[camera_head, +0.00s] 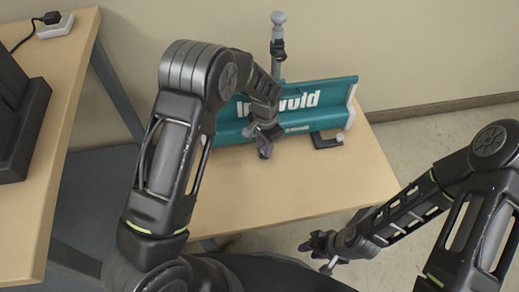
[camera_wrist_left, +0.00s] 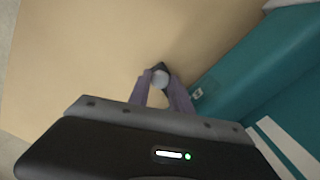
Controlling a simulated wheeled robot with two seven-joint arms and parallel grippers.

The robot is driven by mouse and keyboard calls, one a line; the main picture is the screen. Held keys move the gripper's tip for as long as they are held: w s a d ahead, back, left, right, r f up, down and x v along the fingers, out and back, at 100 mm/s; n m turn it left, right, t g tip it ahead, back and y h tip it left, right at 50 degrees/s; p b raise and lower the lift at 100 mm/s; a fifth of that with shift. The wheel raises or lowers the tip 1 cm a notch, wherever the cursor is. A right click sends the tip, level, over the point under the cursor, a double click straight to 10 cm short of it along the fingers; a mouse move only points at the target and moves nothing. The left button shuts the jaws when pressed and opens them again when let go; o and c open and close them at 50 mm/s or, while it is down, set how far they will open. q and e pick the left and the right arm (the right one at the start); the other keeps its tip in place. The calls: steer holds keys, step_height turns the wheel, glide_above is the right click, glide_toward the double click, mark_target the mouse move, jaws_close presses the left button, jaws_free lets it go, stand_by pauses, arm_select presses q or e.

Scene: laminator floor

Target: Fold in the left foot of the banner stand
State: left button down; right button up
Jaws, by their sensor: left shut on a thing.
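The teal banner stand (camera_head: 335,95) with white lettering lies along the table's far part. It also shows in the left wrist view (camera_wrist_left: 240,75) at the right. My left gripper (camera_head: 265,149) is low in front of its left half. In the left wrist view its purple-grey fingers (camera_wrist_left: 161,84) are shut on the tip of the left foot (camera_wrist_left: 161,78), a small grey, rounded end with a dark edge. My arm and gripper hide the rest of this foot. The right foot (camera_head: 326,142), black, sticks out toward the front. My right gripper (camera_head: 322,250) hangs off the table's front; its jaw opening is unclear.
A grey post (camera_head: 278,45) with a dark clamp rises behind the stand. The tabletop (camera_head: 320,180) in front is bare. A second wooden table (camera_head: 62,110) at the left holds a black device (camera_head: 15,120) and a white socket block (camera_head: 55,27).

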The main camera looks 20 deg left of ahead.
arm_select(q)
steer(key=shift+w+d+n, duration=0.15)
steer(key=shift+w+n, duration=0.05)
steer(key=shift+n, duration=0.1)
steer(key=c, duration=1.2)
jaws_free()
steer(key=shift+o, duration=0.2)
